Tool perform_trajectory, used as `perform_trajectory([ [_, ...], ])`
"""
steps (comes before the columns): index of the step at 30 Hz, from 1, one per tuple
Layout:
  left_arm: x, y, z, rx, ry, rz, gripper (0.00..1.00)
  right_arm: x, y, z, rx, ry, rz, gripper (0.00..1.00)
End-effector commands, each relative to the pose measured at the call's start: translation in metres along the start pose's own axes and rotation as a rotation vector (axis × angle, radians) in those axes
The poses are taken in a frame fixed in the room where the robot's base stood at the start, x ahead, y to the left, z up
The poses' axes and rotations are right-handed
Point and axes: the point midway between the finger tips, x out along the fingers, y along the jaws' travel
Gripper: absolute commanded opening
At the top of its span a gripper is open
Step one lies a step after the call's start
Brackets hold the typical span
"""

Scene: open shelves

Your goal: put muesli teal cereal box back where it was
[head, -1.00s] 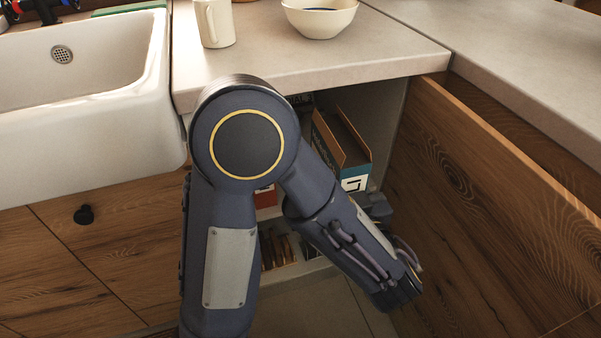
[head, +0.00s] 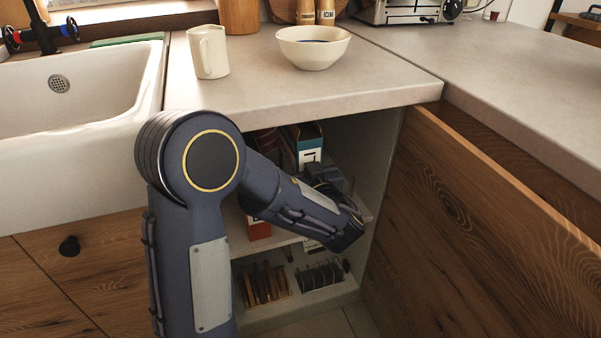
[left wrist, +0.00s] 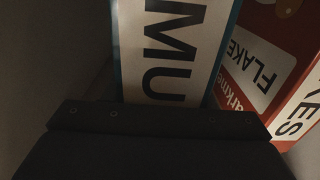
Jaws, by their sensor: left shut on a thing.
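The muesli teal cereal box (head: 309,146) stands upright inside the open cabinet under the counter, at shelf height. Its teal side and white front panel show in the head view, and its lower part is hidden behind my arm. In the left wrist view the white face with "MU" and a teal edge (left wrist: 172,50) rises just beyond my gripper (left wrist: 160,112). My left gripper (head: 320,174) is shut on this box inside the cabinet opening. Its fingertips are hidden. Whether the box bottom touches the shelf cannot be seen. My right gripper is not in view.
A red flakes box (left wrist: 275,55) stands close to the right of the muesli in the wrist view. The lower shelf holds a wooden rack (head: 266,286) and a dark rack (head: 320,276). The open cabinet door (head: 480,230) bounds the right. A mug (head: 209,52) and bowl (head: 313,48) stand above.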

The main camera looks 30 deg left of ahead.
Motion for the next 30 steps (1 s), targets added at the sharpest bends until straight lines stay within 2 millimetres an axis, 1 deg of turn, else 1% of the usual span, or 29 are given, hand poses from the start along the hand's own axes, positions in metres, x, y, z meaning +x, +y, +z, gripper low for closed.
perform_trajectory([
  [3, 0.012, -0.001, -0.001, -0.001, 0.003, -0.003, 0.16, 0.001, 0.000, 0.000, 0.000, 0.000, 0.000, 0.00],
  [6, 0.011, 0.000, 0.021, 0.004, 0.000, 0.001, 0.16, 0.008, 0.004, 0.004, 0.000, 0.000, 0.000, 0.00],
  [9, 0.011, 0.000, 0.034, 0.003, 0.002, 0.000, 0.16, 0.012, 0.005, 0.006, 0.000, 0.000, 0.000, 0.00],
  [17, 0.011, 0.000, 0.034, -0.001, 0.003, 0.000, 0.16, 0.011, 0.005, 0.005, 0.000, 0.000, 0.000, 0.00],
  [23, 0.011, 0.000, 0.038, -0.002, 0.003, 0.000, 0.16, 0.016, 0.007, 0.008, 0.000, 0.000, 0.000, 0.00],
  [24, 0.011, 0.000, 0.038, 0.000, 0.001, 0.000, 0.52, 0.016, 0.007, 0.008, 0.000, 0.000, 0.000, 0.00],
  [29, 0.011, 0.000, 0.037, 0.000, 0.000, 0.000, 0.73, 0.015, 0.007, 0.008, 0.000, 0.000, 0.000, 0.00],
  [30, 0.011, 0.000, 0.037, 0.000, 0.000, 0.000, 0.73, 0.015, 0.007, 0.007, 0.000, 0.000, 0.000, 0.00],
])
